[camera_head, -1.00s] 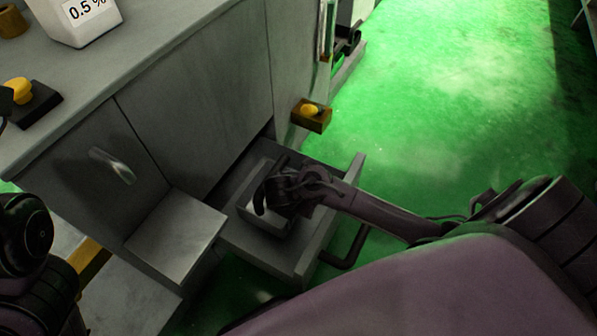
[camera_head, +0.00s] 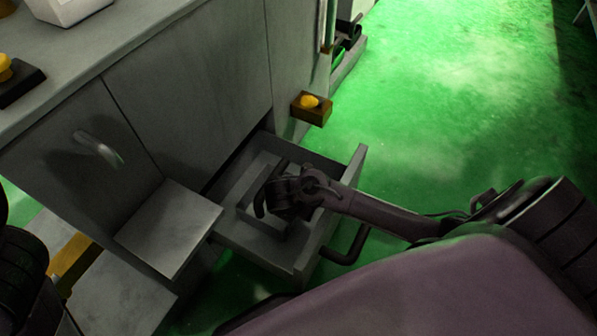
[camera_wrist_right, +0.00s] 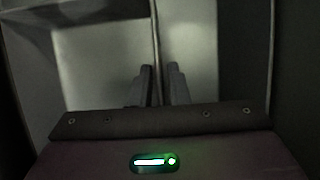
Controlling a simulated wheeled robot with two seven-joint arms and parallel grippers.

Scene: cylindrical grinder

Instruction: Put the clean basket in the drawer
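The drawer (camera_head: 325,220) is pulled out of the grey cabinet, low down in the middle of the head view. The grey basket (camera_head: 268,225) is inside it, in shadow and partly hidden by my right gripper (camera_head: 262,197). In the right wrist view, the two fingers of this gripper (camera_wrist_right: 160,80) are close together with a thin upright wall, apparently the basket's, between them. The gripper looks shut on that wall, though the contact is dark. Whether the basket rests on the drawer floor cannot be seen. My left gripper is out of view; only parts of my left arm show at the left edge.
A box with a yellow button (camera_head: 311,107) sticks out behind the drawer. A white container (camera_head: 65,8) is on the countertop. Green floor is clear at right.

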